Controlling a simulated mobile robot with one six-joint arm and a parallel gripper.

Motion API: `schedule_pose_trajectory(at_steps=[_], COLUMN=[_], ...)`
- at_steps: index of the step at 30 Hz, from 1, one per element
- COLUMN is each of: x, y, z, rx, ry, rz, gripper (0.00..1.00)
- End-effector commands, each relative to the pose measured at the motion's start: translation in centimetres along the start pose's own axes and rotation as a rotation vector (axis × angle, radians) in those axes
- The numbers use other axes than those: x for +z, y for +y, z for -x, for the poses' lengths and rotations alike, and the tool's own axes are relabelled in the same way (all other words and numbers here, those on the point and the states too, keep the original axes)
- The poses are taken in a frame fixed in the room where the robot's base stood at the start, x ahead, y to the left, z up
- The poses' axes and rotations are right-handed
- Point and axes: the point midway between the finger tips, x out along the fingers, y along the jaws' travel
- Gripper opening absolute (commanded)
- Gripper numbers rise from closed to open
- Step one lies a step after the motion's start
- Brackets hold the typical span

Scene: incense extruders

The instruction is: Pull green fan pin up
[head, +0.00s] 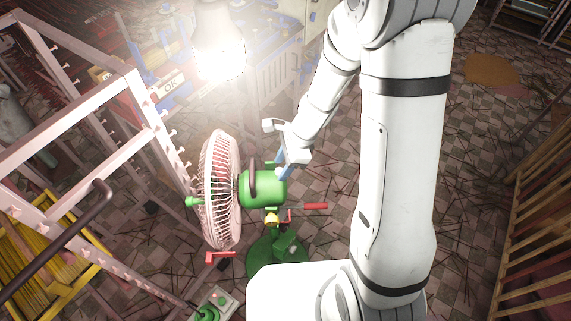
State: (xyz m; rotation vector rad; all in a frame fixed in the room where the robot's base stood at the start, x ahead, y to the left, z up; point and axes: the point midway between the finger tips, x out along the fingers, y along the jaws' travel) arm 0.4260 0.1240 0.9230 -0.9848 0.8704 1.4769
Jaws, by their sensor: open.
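A fan with a green motor housing (264,188) and a pale round wire cage (220,190) stands on a green round base (262,262). The cage faces left. A small green piece (271,163) shows at the top of the housing, close to a dark loop handle (252,180); it may be the pin, but it is too small to be sure. My gripper (281,152) is open, just above and right of the housing, with a blue part near the housing's top right edge. I cannot tell whether it touches the fan. Nothing shows between its jaws.
A pale pink rack (75,105) with pegs stands left of the fan. A bright lamp (220,55) glows behind it. Red-handled parts (315,206) stick out below the housing. A wooden slatted frame (535,215) is at the right. Tiled floor littered with sticks lies between.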

Motion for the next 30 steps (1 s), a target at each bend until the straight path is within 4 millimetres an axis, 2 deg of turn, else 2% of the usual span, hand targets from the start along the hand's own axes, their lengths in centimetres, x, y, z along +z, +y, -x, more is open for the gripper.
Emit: schedule_pose_trajectory(at_steps=[6, 12, 17, 30], x=[0.0, 0.0, 0.0, 0.0], y=[-0.1, 0.0, 0.1, 0.1], z=[3.8, 6.5, 7.2, 7.3], rx=[-0.007, -0.004, -0.001, -0.001], ry=[0.0, 0.0, 0.0, 0.0], rz=[0.0, 0.0, -0.002, -0.001], gripper=[0.43, 0.43, 0.43, 0.43])
